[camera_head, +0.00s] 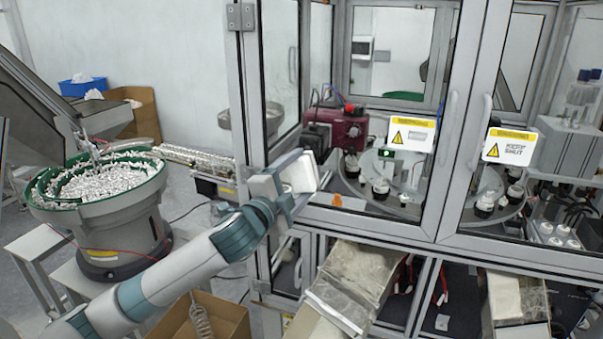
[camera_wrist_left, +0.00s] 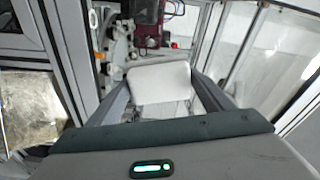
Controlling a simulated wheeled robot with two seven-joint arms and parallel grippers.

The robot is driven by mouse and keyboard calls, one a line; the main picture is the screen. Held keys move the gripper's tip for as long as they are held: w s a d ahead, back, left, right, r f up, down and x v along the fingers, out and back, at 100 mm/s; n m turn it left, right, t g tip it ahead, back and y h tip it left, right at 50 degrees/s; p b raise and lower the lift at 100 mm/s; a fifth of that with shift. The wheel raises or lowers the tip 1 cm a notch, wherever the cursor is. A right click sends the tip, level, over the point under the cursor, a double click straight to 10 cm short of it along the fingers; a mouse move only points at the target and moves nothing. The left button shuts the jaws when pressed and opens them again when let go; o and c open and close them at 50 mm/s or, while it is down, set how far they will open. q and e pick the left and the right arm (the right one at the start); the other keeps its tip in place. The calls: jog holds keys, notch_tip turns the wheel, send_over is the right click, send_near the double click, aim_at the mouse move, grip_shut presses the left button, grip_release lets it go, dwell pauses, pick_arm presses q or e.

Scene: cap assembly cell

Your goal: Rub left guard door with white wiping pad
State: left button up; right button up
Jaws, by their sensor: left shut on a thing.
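The left guard door (camera_head: 385,60) is a tall glass panel in a grey metal frame, with a handle on its right side and a yellow and white warning label. It appears closed. My left gripper (camera_head: 288,182) is at the lower left part of this door and is shut on the white wiping pad (camera_head: 301,172). The pad also shows between the fingers in the left wrist view (camera_wrist_left: 160,82). It faces the door's lower left area. I cannot tell whether it touches the glass. My right gripper is not in view.
The right guard door (camera_head: 510,75) stands beside the left one. Behind the glass are a dark red device (camera_head: 340,128) and a round table with caps. A green-rimmed feeder bowl (camera_head: 98,180) stands at the left. A cardboard box (camera_head: 215,318) lies below my left arm.

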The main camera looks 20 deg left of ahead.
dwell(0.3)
pick_arm(q)
jog(key=shift+s, duration=1.55)
